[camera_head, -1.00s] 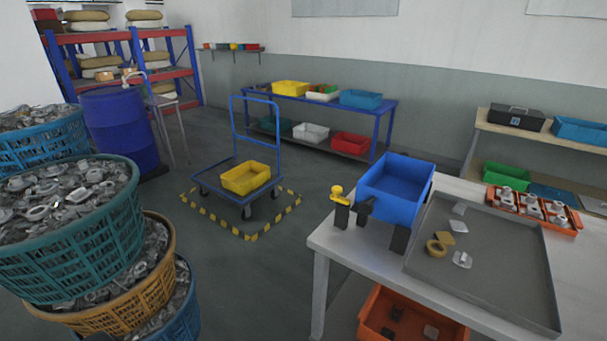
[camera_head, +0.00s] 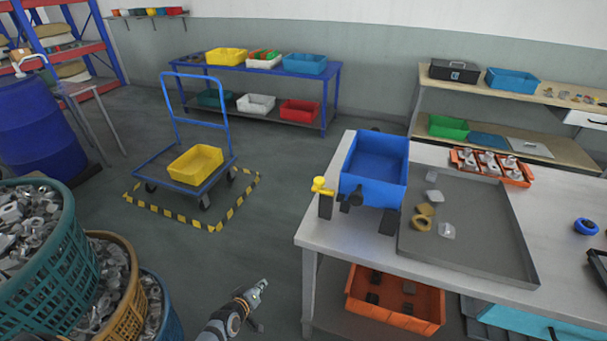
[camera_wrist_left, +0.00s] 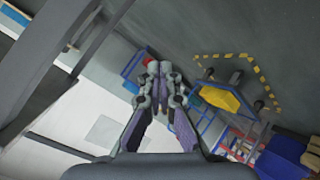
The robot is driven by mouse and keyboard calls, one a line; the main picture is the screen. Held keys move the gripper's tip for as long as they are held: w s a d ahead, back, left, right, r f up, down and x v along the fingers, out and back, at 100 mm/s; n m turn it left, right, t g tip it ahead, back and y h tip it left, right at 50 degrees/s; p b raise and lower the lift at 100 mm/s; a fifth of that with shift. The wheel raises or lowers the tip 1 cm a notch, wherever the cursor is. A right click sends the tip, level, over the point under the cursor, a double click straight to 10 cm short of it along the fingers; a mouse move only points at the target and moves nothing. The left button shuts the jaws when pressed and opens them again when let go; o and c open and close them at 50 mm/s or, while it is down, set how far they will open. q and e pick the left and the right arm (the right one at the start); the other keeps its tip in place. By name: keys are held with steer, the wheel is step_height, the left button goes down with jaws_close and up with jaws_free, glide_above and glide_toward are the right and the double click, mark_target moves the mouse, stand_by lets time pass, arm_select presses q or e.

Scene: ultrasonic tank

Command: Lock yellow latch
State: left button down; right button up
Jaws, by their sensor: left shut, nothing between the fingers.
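The yellow latch (camera_head: 321,186) sits on a dark post at the left front of the blue tank (camera_head: 376,168), which stands on black supports on the table in the head view. My left gripper (camera_head: 262,285) shows at the bottom of the head view, left of and below the table edge. It is clear of the latch, and its fingers are shut and empty. The left wrist view shows the same gripper (camera_wrist_left: 158,66) pointing out over the room. I cannot make out the latch in the wrist view. My right gripper is not in view.
A grey tray (camera_head: 480,225) with small parts lies right of the tank. An orange bin (camera_head: 395,301) sits below the table (camera_head: 330,236). Baskets of metal parts stand at the left (camera_head: 40,255). A blue cart (camera_head: 168,168) with a yellow bin is behind. The floor between is open.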

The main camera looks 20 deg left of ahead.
arm_select(q)
steer(key=w+d+r+n+t+h, duration=0.1)
steer(key=w+r+n+t, duration=0.1)
steer(key=r, duration=1)
steer(key=w+d+r+n+t+h+p, duration=0.1)
steer(key=w+d+r+t, duration=0.1)
steer(key=r, duration=0.9)
steer(key=w+d+r+n+t+h+p, duration=0.1)
steer(key=w+r, duration=0.4)
steer(key=r, duration=0.7)
steer(key=shift+w+d+r+n+t, duration=0.25)
steer(key=shift+d+n+t, duration=0.55)
steer(key=shift+t, duration=0.4)
steer(key=w+d, duration=0.5)
steer(key=w, duration=0.2)
steer(key=shift+w+p, duration=0.3)
steer(key=shift+w, duration=0.1)
steer(key=shift+f, duration=0.1)
